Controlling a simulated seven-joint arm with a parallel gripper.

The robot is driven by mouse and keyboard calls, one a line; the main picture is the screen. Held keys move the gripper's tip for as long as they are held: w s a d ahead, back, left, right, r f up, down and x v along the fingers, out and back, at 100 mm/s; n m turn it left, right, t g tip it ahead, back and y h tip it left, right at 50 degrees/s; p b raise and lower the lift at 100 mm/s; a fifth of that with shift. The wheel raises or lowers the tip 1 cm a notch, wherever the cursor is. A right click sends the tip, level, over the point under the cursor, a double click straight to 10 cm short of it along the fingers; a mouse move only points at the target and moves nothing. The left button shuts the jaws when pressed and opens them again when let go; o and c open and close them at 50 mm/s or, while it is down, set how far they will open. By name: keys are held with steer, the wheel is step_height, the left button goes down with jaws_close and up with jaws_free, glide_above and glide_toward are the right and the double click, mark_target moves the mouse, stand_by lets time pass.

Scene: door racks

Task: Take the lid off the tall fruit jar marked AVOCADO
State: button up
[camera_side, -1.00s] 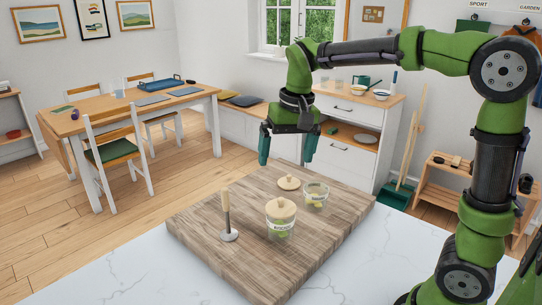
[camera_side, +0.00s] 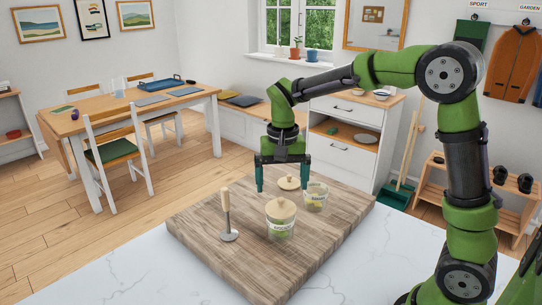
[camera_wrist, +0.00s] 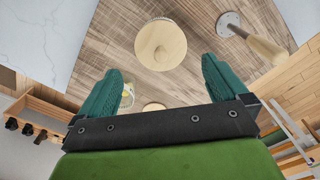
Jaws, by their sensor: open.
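A clear jar (camera_side: 281,230) with green contents stands upright on the wooden board, its small dark label too small to read surely. A round wooden lid (camera_side: 281,210) with a knob sits on top of it. In the wrist view this lid (camera_wrist: 161,45) lies just beyond the fingertips, roughly between them, and hides the jar's body. My gripper (camera_side: 283,184) is open and empty, fingers pointing down. In the side view it hangs above the board, higher than the lid and apart from it. The fingers also show in the wrist view (camera_wrist: 164,77).
An open clear jar (camera_side: 315,198) stands behind right. A loose wooden lid (camera_side: 289,183) lies on the board near it. A masher (camera_side: 227,214) with an upright wooden handle stands left of the lidded jar. The cutting board's (camera_side: 205,250) front left is clear.

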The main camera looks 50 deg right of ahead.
mark_target(281, 198)
steer(key=shift+a+f, duration=0.15)
steer(key=shift+f, duration=2.65)
steer(key=shift+c, duration=0.3)
steer(key=c, duration=0.8)
steer(key=shift+r, duration=0.1)
steer(key=shift+c, duration=0.2)
